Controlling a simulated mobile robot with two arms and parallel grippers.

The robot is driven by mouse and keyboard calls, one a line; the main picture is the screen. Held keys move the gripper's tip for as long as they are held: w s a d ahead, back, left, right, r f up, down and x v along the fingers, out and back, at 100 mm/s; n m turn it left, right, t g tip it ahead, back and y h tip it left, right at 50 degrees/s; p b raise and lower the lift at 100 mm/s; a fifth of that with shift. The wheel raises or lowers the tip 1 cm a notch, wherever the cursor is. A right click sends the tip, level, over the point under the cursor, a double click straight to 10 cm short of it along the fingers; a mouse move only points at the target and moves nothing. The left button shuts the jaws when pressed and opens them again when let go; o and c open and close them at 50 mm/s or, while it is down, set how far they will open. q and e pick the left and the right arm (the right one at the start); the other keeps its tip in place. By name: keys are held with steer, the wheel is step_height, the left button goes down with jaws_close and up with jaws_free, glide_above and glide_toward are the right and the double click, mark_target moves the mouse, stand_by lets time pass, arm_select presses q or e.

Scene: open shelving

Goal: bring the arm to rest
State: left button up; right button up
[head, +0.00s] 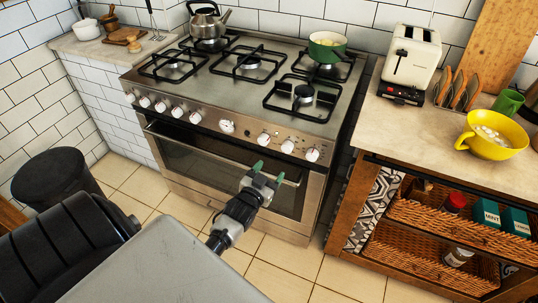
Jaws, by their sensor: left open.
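My left gripper (268,173) is in the lower middle of the head view, in front of the oven door of the stove (180,150). Its two green-tipped fingers are apart, with nothing between them. Its forearm comes up from the lower left. My right gripper is not in view.
A kettle (207,24) and a green pot (326,47) stand on the hob. The right counter holds a toaster (411,60) and a yellow bowl (488,140), above open shelving with wicker baskets (450,217). A dark bin (55,178) stands left. Tiled floor (290,262) shows ahead.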

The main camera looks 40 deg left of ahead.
arm_select(q)
steer(key=s+d+f+g+h, duration=0.1)
steer(key=s+d+f+g, duration=0.2)
steer(key=s+f, duration=0.35)
steer(key=s+d+f+m+g+h, duration=0.1)
steer(key=s+d+f+g, duration=0.15)
steer(key=f, duration=0.75)
steer(key=s+d+f+g, duration=0.25)
steer(key=s+f, duration=0.35)
steer(key=f, duration=0.3)
steer(key=s+d+f+g, duration=0.1)
steer(key=s+f+g, duration=0.2)
steer(key=s, duration=0.6)
steer(key=s+d+f+m+g, duration=0.1)
steer(key=s+d+f+g, duration=0.1)
steer(key=s+f, duration=0.3)
steer(key=s+d+f+g+h+p, duration=0.1)
steer(key=s+f+g, duration=0.2)
steer(key=s, duration=1)
steer(key=shift+s+d+f+m+g, duration=0.3)
steer(key=shift+s+f, duration=0.1)
steer(key=shift+f, duration=0.15)
steer(key=shift+c, duration=0.4)
